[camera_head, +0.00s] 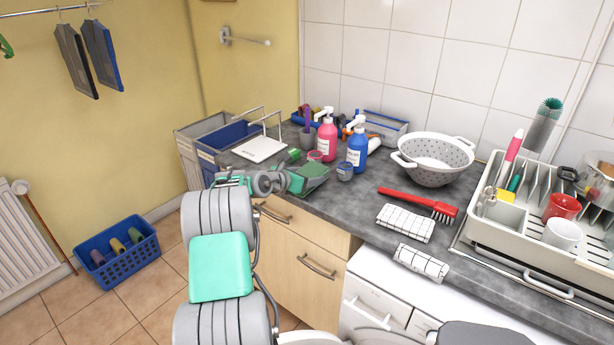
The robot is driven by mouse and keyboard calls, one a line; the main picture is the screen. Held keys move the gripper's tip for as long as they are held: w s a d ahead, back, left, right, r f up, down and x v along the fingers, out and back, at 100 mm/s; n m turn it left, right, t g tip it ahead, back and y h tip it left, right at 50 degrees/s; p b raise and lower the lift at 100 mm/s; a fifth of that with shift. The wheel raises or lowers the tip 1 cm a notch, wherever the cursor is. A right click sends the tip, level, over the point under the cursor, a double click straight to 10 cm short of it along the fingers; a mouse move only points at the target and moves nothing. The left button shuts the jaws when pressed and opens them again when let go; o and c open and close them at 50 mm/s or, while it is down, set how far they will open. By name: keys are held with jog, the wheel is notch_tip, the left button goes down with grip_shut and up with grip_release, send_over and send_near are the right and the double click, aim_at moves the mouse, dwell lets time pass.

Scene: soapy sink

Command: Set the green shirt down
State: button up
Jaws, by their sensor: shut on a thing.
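The green shirt (315,172) is a flat, folded dark green piece over the grey counter, at its front edge. My gripper (299,181) reaches in from the left and is shut on the shirt's near left side. The fingers are small here and partly blend with the green cloth. I cannot tell whether the shirt touches the counter or hangs slightly above it.
A colander (433,158), red brush (420,201) and checked cloths (405,223) lie further right. Bare counter (350,205) shows between.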

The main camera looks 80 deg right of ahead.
jog(key=o, duration=1.5)
jog(key=shift+r, duration=0.15)
jog(key=v, duration=1.2)
jog(key=w+a+m+t+y, duration=0.25)
jog(key=w+a+t, duration=0.25)
jog(key=w+a, duration=0.75)
jog(key=w+a+m+t+y, duration=0.2)
jog(key=w+a, duration=0.3)
jog(key=a, duration=0.4)
jog(key=w+a+m+t+y, duration=0.1)
jog(key=w+a+m+t, duration=0.15)
jog(key=w+a, duration=0.45)
jog(key=s+a+f+m+y, duration=0.1)
jog(key=s+a+m+y, duration=0.1)
jog(key=a, duration=0.9)
jog(key=s+a+f+m+y, duration=0.1)
jog(key=s+a, duration=0.4)
jog(key=a, duration=0.6)
jog(key=s+a+f+m+g+y, duration=0.1)
jog(key=s+a+f+m+y, duration=0.1)
jog(key=a, duration=1)
jog(key=shift+s+f+m+y+b, duration=0.1)
jog(key=shift+s+m+y+b, duration=0.25)
jog(key=shift+s+m+y, duration=0.55)
